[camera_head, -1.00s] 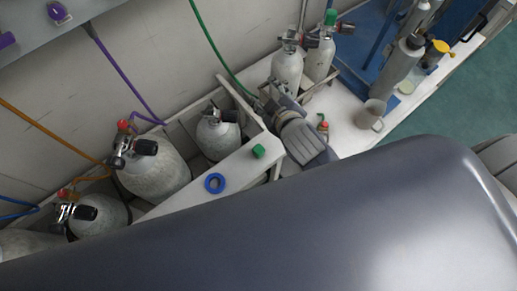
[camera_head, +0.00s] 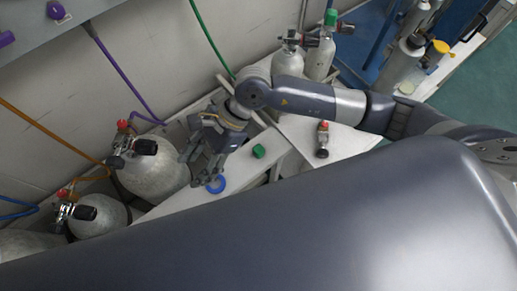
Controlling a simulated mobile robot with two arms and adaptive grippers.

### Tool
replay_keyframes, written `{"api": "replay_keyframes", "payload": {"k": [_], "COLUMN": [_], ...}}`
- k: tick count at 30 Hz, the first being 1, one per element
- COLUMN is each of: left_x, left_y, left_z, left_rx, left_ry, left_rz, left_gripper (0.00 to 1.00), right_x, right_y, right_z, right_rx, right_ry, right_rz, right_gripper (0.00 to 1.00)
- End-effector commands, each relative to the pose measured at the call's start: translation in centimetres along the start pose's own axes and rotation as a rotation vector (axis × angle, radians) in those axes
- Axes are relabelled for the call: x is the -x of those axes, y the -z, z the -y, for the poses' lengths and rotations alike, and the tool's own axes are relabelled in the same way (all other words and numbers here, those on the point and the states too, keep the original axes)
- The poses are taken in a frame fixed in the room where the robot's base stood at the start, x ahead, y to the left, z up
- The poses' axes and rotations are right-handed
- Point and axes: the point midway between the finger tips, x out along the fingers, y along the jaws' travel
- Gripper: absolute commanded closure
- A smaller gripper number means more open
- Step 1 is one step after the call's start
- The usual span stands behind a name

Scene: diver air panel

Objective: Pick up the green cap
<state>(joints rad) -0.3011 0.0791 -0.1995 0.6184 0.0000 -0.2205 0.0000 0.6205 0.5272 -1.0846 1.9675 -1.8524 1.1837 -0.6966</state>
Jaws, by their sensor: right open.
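A small green cap (camera_head: 258,151) lies on the white ledge (camera_head: 178,203) in front of the cylinders. Another green piece (camera_head: 331,17) sits on top of a cylinder at the back. My right gripper (camera_head: 203,163) is open and empty. It hangs to the left of the green cap on the ledge, apart from it, over the rack and close to a blue ring (camera_head: 215,185). The gripper and wrist hide the cylinder behind them. My left gripper is not in view.
Grey cylinders with valves (camera_head: 155,172) stand at left, and more (camera_head: 287,66) at the back. A small valve with a red top (camera_head: 323,139) stands on the white bench (camera_head: 345,143) below my right forearm. Purple (camera_head: 122,78) and green (camera_head: 208,40) hoses hang along the wall.

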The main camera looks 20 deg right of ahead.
Motion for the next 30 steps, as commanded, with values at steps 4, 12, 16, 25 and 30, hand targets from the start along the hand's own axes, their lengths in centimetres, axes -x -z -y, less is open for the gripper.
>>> {"api": "replay_keyframes", "payload": {"k": [4,12,16,25,30], "left_x": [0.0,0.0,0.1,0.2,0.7], "left_y": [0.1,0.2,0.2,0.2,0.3], "left_z": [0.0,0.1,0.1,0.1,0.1], "left_rx": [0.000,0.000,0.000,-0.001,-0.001], "left_ry": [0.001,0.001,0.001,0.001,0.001], "left_rz": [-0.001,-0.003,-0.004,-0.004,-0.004], "left_gripper": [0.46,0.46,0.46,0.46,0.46], "right_x": [3.0,7.8,6.8,4.2,2.9], "right_y": [9.3,16.4,17.9,20.1,21.5], "right_z": [1.4,2.7,2.6,2.7,2.3], "right_rx": [0.142,0.208,0.207,0.210,0.207], "right_ry": [-0.019,-0.048,-0.053,-0.050,-0.053], "right_rz": [-0.405,-0.739,-0.756,-0.750,-0.750], "right_gripper": [0.50,0.50,0.50,0.50,0.50]}}
